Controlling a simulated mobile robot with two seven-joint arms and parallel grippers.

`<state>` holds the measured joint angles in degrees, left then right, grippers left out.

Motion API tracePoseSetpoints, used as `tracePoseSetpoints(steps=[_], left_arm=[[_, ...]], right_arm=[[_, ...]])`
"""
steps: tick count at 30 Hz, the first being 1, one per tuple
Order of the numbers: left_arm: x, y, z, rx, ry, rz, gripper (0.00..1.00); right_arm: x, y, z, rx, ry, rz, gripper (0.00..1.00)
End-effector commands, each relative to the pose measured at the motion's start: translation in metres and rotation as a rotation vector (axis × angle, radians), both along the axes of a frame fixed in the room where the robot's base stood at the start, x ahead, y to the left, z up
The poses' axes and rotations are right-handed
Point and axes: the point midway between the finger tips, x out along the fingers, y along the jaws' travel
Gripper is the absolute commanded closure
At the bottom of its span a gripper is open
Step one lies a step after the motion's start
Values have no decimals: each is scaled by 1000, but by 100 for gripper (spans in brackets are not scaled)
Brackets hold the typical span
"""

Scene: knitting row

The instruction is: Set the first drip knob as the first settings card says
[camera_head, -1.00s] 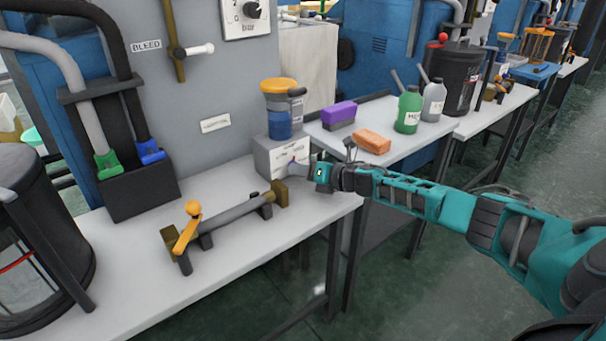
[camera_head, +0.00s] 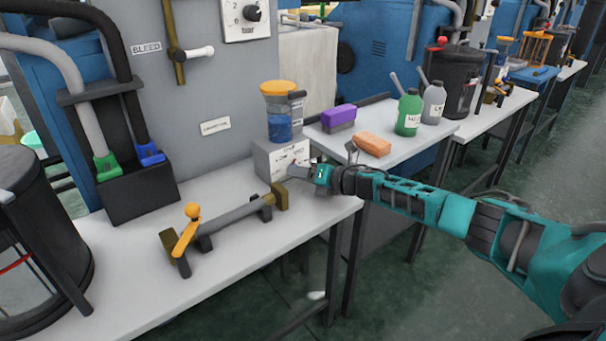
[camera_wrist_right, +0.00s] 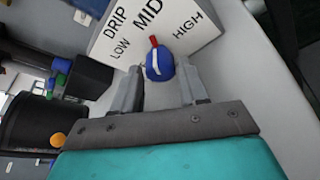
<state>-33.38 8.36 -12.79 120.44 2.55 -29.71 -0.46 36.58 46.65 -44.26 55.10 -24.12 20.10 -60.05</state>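The drip box (camera_head: 263,160) is a pale block at the back of the near bench, below an orange-capped oiler. In the right wrist view its white face (camera_wrist_right: 188,38) reads DRIP, LOW, MID and HIGH. The blue drip knob (camera_wrist_right: 160,64) has a white line and a red tip, which points toward MID. My right gripper (camera_wrist_right: 161,76) is open, with a finger on each side of the knob and gaps between. In the head view my right gripper (camera_head: 297,171) is at the box front and hides the knob. No settings card is readable. My left gripper is not in view.
The oiler (camera_head: 280,108) with blue liquid stands on the box. A grey bar with an orange lever (camera_head: 186,237) lies on the bench just before the gripper. A purple-topped block (camera_head: 339,115), an orange block (camera_head: 373,144) and a green bottle (camera_head: 408,112) stand on the bench beyond.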

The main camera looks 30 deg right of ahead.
Motion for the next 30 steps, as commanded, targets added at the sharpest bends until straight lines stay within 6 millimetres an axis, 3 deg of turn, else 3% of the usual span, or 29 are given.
tracePoseSetpoints(steps=[8,30], left_arm=[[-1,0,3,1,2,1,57],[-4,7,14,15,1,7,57]], right_arm=[[-10,-5,3,0,2,-2,57],[-104,-36,28,0,3,0,57]])
